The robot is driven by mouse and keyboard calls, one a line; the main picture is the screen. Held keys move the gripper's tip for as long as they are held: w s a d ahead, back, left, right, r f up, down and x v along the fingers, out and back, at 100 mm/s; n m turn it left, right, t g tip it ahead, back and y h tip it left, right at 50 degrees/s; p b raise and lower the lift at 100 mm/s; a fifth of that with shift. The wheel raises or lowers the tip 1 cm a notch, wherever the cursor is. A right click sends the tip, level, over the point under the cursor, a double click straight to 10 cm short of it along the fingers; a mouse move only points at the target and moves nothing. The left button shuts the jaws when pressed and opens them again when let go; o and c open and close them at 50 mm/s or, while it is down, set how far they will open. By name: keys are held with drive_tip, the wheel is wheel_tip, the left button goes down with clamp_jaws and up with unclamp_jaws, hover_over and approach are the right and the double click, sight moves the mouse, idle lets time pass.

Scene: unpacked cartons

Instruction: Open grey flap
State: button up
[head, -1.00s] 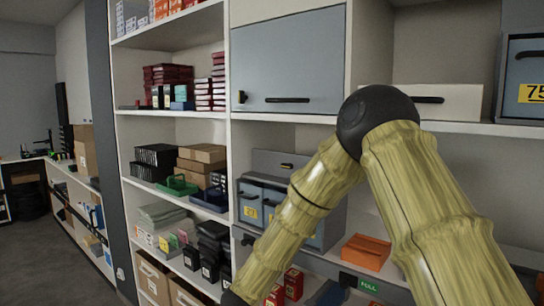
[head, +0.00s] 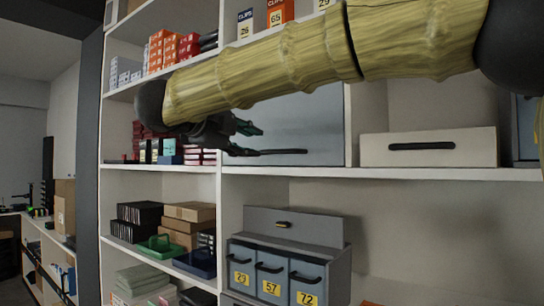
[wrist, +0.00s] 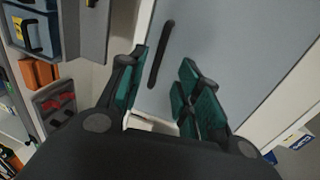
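The grey flap (head: 315,120) is a flat panel on the upper shelf and looks closed. Its black bar handle (head: 285,152) runs along the lower edge; my arm hides the flap's upper part. In the wrist view the flap (wrist: 215,35) fills much of the picture, with the handle (wrist: 160,52) ahead, between the lines of the fingers. My gripper (head: 240,138) is just in front of the flap's lower left, by the handle's left end. In the wrist view my gripper (wrist: 163,75) has its green-padded fingers apart with nothing held. Contact with the handle cannot be told.
A white drawer front (head: 430,147) is right of the flap. Below stands a grey unit with numbered drawers (head: 270,287) and a smaller grey panel (head: 310,228). Red boxes (head: 150,130) and black boxes (head: 138,215) fill shelves at left. Shelf space at lower right is clear.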

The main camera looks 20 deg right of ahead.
sight(271, 151)
drive_tip(key=p+x, duration=0.2)
drive_tip(key=x, duration=0.8)
drive_tip(key=shift+w+d+p, duration=0.2)
drive_tip(key=shift+w+p, duration=0.05)
drive_tip(key=shift+p, duration=0.15)
clamp_jaws()
